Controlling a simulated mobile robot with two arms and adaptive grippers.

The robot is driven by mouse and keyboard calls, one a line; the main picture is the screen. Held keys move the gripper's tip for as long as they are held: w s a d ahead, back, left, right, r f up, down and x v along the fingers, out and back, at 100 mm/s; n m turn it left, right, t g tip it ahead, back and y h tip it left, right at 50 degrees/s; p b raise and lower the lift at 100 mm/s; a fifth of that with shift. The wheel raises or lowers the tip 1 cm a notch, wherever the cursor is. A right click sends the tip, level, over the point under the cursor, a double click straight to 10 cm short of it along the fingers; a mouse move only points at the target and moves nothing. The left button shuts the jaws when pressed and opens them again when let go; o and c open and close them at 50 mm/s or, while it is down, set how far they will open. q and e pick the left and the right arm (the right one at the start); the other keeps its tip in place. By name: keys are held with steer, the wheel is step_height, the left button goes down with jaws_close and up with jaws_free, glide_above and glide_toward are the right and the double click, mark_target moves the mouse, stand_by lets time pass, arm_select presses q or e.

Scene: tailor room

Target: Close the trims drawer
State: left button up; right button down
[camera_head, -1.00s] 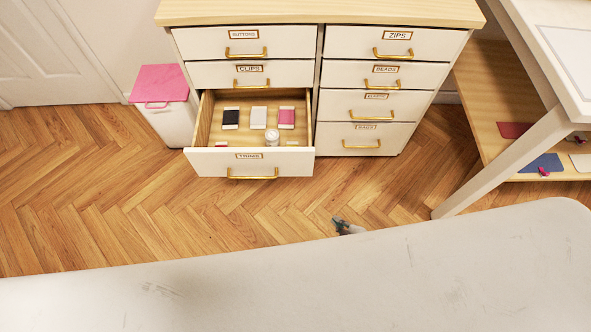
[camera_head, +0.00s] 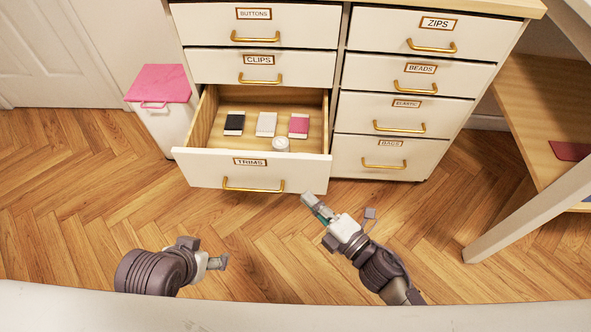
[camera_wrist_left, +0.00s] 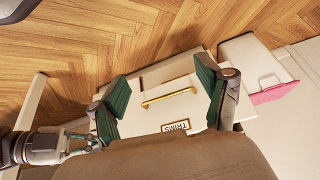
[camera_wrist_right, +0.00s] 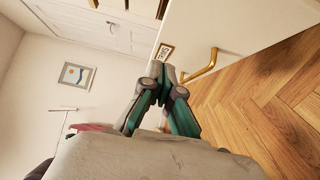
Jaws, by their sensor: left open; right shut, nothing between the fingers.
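The trims drawer (camera_head: 215,170) is pulled out at the lower left of the cabinet, with a gold handle (camera_head: 253,187) on its white front. My right gripper (camera_head: 310,203) is shut and empty, just in front of the drawer's lower right corner. In the right wrist view its closed fingers (camera_wrist_right: 161,72) are near the drawer's label, with the handle to their right. My left gripper (camera_head: 220,263) is low in front of the drawer, apart from it. In the left wrist view its open fingers (camera_wrist_left: 165,90) frame the handle, with nothing between them.
The drawer holds black, white and pink cards and a small white round item (camera_head: 281,144). A white bin with a pink lid (camera_head: 160,84) stands close to its left. A white table leg (camera_head: 530,212) is at the right. The other drawers are shut.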

mark_target(285, 160)
steer(key=w+a, duration=0.1)
steer(key=w, duration=0.1)
steer(key=w+a, duration=0.1)
steer(key=w, duration=0.2)
steer(key=w+a+b, duration=0.1)
steer(key=w+a, duration=0.1)
steer(key=shift+w+a+f, duration=0.1)
steer(key=shift+w, duration=0.3)
arm_select(q)
steer(key=w+t, duration=0.1)
steer(key=w+d+r+t, duration=0.1)
steer(key=w, duration=0.1)
steer(key=w+r+t, duration=0.1)
steer(key=w, duration=0.1)
steer(key=shift+w+d+h, duration=0.15)
steer(key=shift+d+h, duration=0.25)
arm_select(e)
steer(key=shift+w, duration=0.45)
